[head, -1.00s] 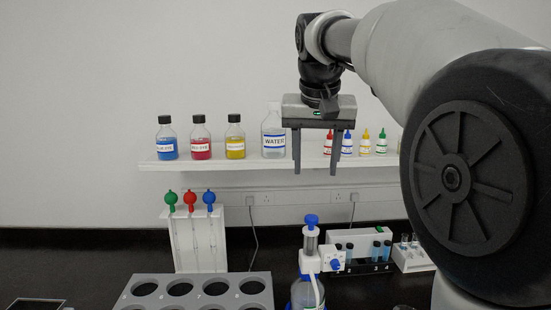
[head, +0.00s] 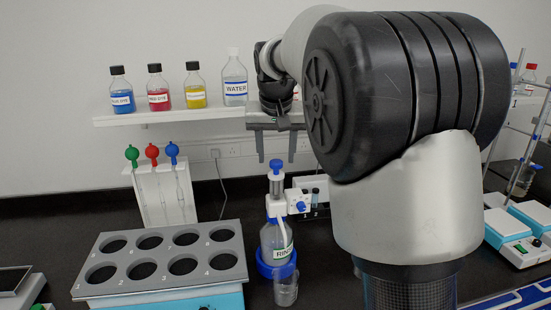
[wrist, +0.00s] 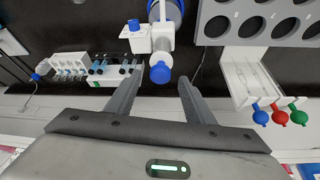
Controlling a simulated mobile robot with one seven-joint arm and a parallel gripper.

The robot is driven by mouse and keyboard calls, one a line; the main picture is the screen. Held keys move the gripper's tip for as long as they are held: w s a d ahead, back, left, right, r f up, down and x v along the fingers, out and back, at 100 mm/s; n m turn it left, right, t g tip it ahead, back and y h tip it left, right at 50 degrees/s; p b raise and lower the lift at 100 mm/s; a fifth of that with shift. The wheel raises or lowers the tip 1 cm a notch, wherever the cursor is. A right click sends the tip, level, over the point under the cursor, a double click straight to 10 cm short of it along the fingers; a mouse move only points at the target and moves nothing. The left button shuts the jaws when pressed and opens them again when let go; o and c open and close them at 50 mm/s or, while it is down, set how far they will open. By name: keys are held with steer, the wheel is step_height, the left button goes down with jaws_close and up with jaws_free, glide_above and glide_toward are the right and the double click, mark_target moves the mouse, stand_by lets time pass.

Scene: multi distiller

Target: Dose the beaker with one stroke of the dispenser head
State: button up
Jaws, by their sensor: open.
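The dispenser bottle (head: 275,240) stands on the dark bench, with a white dispenser head (head: 283,205) and a blue plunger cap (head: 277,165) on top. A clear glass beaker (head: 286,291) stands close against its front, at the picture's lower edge. My gripper (head: 276,150) is open and empty, pointing down above and behind the cap in the head view. In the wrist view, the blue cap (wrist: 160,73) shows between the fingertips of my gripper (wrist: 161,84), with the white head beyond it. The beaker is not clear in the wrist view.
A grey block with several round holes (head: 162,282) stands left of the dispenser. A rack with coloured pipette bulbs (head: 160,195) is behind it. A wall shelf (head: 165,115) with bottles is at the back. My arm hides much of the bench to the right.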

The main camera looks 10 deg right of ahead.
mark_target(276, 163)
steer(key=shift+x, duration=0.8)
steer(key=shift+c, duration=0.3)
steer(key=c, duration=1)
steer(key=shift+r, duration=0.1)
steer(key=shift+c, duration=0.2)
steer(key=shift+r, duration=0.1)
steer(key=shift+r+p, duration=2.05)
steer(key=shift+r, duration=0.25)
